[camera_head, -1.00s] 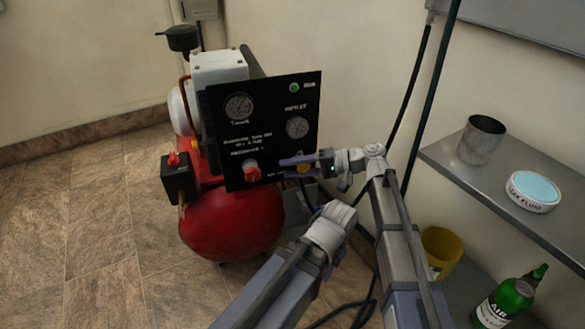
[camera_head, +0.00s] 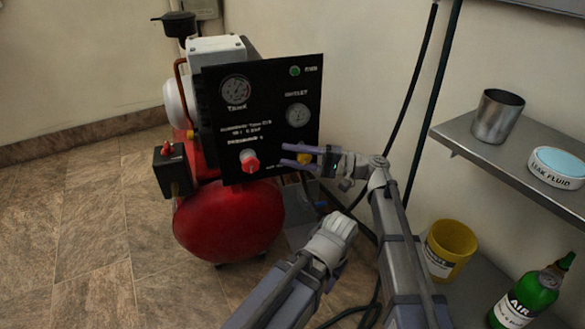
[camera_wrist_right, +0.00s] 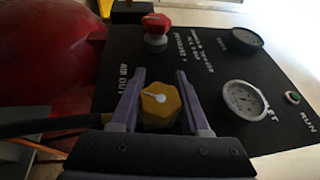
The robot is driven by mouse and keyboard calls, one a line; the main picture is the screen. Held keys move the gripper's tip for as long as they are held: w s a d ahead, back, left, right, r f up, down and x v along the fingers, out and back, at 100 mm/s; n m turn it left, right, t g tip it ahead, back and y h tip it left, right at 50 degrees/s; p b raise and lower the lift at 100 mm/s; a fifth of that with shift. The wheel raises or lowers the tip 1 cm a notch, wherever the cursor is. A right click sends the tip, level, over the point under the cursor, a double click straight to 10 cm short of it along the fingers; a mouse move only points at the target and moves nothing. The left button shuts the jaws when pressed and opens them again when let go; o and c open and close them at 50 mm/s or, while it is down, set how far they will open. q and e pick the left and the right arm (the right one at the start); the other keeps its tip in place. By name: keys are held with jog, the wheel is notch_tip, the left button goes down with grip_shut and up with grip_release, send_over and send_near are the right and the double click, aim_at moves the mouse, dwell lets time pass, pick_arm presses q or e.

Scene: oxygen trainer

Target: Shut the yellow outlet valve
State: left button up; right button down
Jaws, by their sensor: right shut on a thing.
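The yellow outlet valve (camera_head: 305,159) is a knob at the lower right of the black panel (camera_head: 262,120) on the compressor. In the right wrist view the yellow knob (camera_wrist_right: 160,103), with a white pointer mark, sits between my two fingers. The pointer points to the left, towards the "AIR OUT" lettering. My right gripper (camera_head: 291,155) is shut on the knob, with one finger on each side of it; it also shows in the right wrist view (camera_wrist_right: 163,95). In the head view the fingers partly cover the knob. My left gripper is not in view.
A red knob (camera_head: 249,161) is left of the valve. The red tank (camera_head: 228,220) is below the panel. A metal shelf (camera_head: 470,140) on the right holds a steel cup (camera_head: 497,116) and a leak fluid tub (camera_head: 557,167). A yellow bucket (camera_head: 449,248) and a green bottle (camera_head: 526,299) stand below.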

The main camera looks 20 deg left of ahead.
jog(key=m+y+b, duration=0.1)
jog(key=y+b, duration=0.1)
jog(key=shift+d+r+b, duration=0.1)
jog(key=shift+r+b, duration=0.1)
jog(key=shift+b, duration=0.15)
jog(key=shift+r, duration=0.1)
jog(key=shift+c, duration=1.9)
grip_release()
jog(key=b+v, duration=0.2)
jog(key=v, duration=0.6)
jog(key=shift+b, duration=0.3)
